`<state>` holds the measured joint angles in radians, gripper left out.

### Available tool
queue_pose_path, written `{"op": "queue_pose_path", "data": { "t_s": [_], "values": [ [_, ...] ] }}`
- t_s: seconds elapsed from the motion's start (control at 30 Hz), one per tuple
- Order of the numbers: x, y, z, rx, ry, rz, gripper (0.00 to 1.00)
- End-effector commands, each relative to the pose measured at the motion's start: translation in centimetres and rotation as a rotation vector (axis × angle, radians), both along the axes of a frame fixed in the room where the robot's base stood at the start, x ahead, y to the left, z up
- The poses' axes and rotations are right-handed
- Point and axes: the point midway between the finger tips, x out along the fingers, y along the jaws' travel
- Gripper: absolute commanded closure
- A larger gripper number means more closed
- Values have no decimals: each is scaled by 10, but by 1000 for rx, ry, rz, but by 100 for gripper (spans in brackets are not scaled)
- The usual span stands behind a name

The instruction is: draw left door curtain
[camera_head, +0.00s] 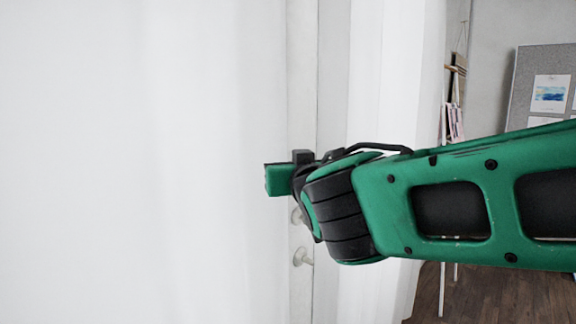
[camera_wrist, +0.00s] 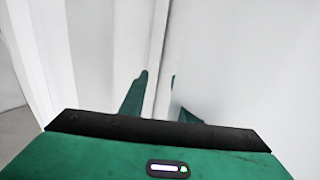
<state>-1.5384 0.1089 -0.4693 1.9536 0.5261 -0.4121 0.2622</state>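The left door curtain (camera_head: 130,160) is a white, softly folded sheet that fills the left half of the head view. My gripper (camera_head: 279,180) is at its right edge, in front of the door frame. In the wrist view, the two green fingers (camera_wrist: 157,92) stand apart with a pale strip between them. A smooth white surface (camera_wrist: 240,70), which looks like curtain, covers much of the right finger. I cannot tell whether cloth lies between the fingers or whether they touch it.
The white door frame (camera_head: 302,70) runs upright behind my gripper, with a handle (camera_head: 301,258) below it. Another white curtain (camera_head: 385,90) hangs to the right. A grey pinboard (camera_head: 530,75) and an easel-like stand (camera_head: 450,120) are farther back at right. Wooden floor (camera_head: 490,295) shows at lower right.

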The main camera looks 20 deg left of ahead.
Motion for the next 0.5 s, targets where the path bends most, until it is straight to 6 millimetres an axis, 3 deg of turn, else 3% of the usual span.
{"op": "queue_pose_path", "data": {
  "t_s": [0.27,0.5],
  "values": [
    [-6,1,-1,0,1,7,71],
    [-33,-18,0,1,2,8,71]
  ]
}}
